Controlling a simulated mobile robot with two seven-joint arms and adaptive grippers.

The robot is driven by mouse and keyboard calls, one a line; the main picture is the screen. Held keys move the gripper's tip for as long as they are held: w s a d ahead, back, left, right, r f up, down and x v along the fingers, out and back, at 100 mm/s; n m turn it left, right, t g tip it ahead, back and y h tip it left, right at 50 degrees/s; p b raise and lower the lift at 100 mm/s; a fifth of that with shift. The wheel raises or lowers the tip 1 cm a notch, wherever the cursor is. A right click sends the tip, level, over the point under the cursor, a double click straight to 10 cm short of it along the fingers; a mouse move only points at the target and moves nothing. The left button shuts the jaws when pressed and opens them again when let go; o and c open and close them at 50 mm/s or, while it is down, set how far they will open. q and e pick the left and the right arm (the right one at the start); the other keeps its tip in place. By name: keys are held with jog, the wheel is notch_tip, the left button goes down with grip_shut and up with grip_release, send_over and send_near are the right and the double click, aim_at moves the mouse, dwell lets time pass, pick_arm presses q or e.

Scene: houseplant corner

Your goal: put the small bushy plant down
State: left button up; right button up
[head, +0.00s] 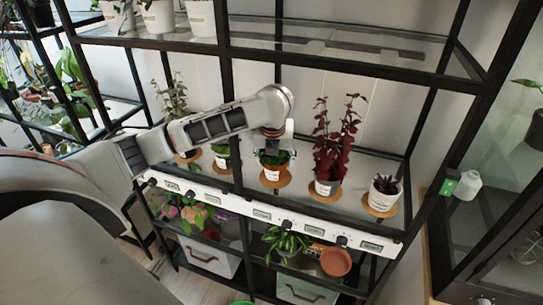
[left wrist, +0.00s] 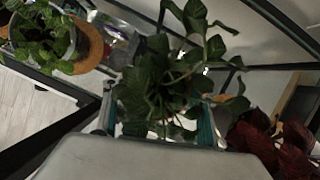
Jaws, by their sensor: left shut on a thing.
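The small bushy plant (head: 274,159), green leaves in a white pot, is at the middle of the shelf in the head view. Its pot is over a round cork coaster (head: 284,181); I cannot tell whether it touches it. My left gripper (head: 273,150) reaches down from above and is shut on the pot. In the left wrist view the plant's leaves (left wrist: 165,88) fill the space between the fingers (left wrist: 160,122) and hide most of the pot. My right gripper is not in view.
On the same shelf, a dark red plant (head: 330,150) and a small dark plant (head: 383,192) stand to the right. A small green plant (head: 221,160) and a taller plant (head: 175,105) stand to the left. A black upright (head: 227,75) and upper glass shelf (head: 340,45) are close by.

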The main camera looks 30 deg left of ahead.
aim_at(276, 163)
pick_arm(q)
jog(key=shift+f, duration=0.1)
jog(key=shift+s+d, duration=0.1)
jog(key=shift+d, duration=0.1)
jog(key=o, duration=1.2)
jog(key=shift+a, duration=0.1)
jog(key=v, duration=0.5)
jog(key=shift+s+d, duration=0.3)
jog(key=shift+s, duration=0.1)
jog(key=s+d, duration=0.5)
jog(key=s, duration=0.4)
jog(key=shift+s, duration=0.4)
